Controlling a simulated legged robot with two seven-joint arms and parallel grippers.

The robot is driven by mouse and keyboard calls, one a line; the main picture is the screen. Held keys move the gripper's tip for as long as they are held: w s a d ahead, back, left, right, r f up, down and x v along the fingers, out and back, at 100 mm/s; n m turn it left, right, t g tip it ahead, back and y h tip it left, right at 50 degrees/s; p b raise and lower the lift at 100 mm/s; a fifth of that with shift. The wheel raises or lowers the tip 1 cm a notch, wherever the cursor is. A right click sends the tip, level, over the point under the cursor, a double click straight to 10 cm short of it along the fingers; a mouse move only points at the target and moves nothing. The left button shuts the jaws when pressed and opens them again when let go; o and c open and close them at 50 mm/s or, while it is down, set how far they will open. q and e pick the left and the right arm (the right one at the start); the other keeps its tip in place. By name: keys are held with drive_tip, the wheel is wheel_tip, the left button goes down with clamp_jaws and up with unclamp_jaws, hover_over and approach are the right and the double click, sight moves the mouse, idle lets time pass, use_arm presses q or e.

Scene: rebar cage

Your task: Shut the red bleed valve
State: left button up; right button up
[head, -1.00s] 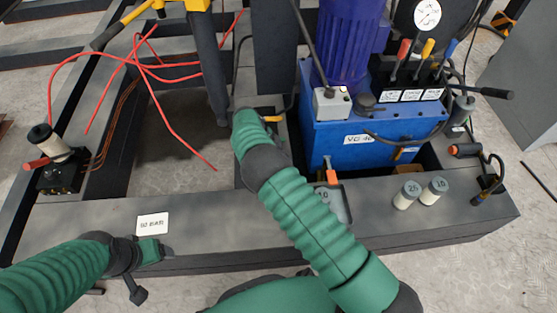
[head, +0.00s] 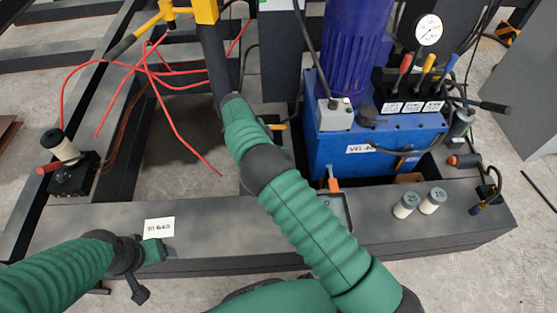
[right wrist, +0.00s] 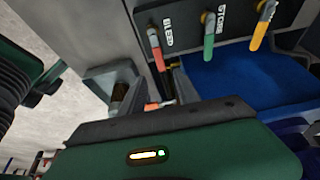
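In the right wrist view, a red lever (right wrist: 160,61) hangs from a dark panel (right wrist: 183,22) beside a label that seems to read BLEED. Its lower end runs down to my right gripper (right wrist: 166,90). The dark gripper parts lie close around this end, but I cannot tell whether they touch it. A green lever (right wrist: 208,47) and a yellow lever (right wrist: 260,31) hang to its right. In the head view, my right arm reaches to the dark post, and its fingers are hidden. My left gripper (head: 150,251) is low at the left, by the front beam; its fingers are unclear.
A blue pump unit (head: 330,148) with a dark lever block (head: 410,90) stands right of my right arm. Loose red hoses (head: 180,125) lie at the left. Two small cylinders (head: 405,206) stand on the front beam (head: 215,222). A white label card (head: 159,228) lies near my left gripper.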

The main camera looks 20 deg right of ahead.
drive_tip(key=p+v, duration=0.1)
drive_tip(key=v, duration=0.5)
drive_tip(key=shift+a+r+p, duration=0.2)
drive_tip(key=shift+r+p, duration=0.1)
drive_tip(key=shift+d, duration=0.1)
